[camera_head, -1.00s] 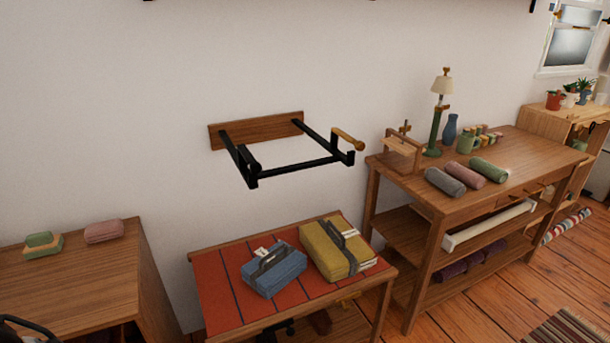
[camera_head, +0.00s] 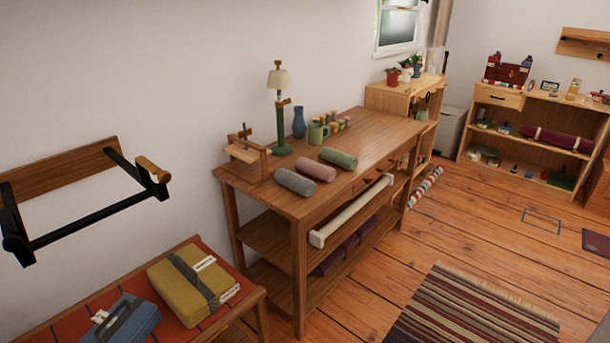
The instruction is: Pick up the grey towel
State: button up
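A rolled grey towel (camera_head: 295,182) lies on the top of the wooden workbench (camera_head: 238,178), near its front left corner. A rolled pink towel (camera_head: 315,168) and a rolled green towel (camera_head: 338,158) lie beside it, further right. The grey towel is the leftmost of the three and nothing covers it. My gripper is not in view.
A black wall rack (camera_head: 85,225) juts out at the left. Below it, a low red-topped table (camera_head: 200,262) holds a yellow bundle (camera_head: 180,290) and a blue one (camera_head: 125,318). A lamp (camera_head: 280,110) stands behind the towels. The floor right of the bench is mostly clear, with a striped rug (camera_head: 470,312).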

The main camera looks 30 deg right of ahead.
aim_at(306, 188)
jog(key=i+l, duration=0.15)
jog(key=l, duration=0.2)
jog(key=i+l, duration=0.1)
jog(key=l, duration=0.2)
jog(key=i+l, duration=0.15)
jog(key=l, duration=0.2)
jog(key=i+l, duration=0.2)
jog(key=i, duration=0.15)
jog(key=i+l, duration=0.2)
jog(key=i, duration=0.15)
